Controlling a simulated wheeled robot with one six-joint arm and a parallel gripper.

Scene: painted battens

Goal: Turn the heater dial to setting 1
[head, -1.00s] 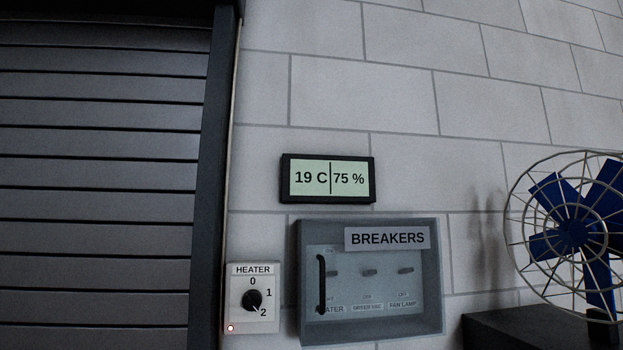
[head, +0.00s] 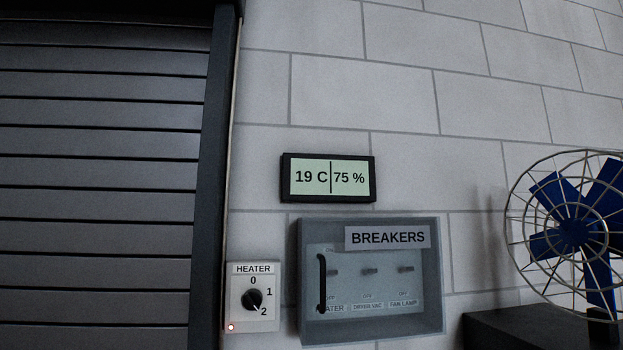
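The heater panel (head: 241,315) is a small white plate low on the wall, marked HEATER with settings 0, 1 and 2. Its black dial (head: 252,299) has a pale pointer mark at the lower right, toward 2. My gripper is not in view.
A closed breaker box (head: 435,290) with a dark handle is right of the heater panel. A display (head: 329,177) above reads 19 C and 75 %. A dark slatted shutter (head: 100,180) fills the left. A blue-bladed fan (head: 573,233) stands on a dark surface at right.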

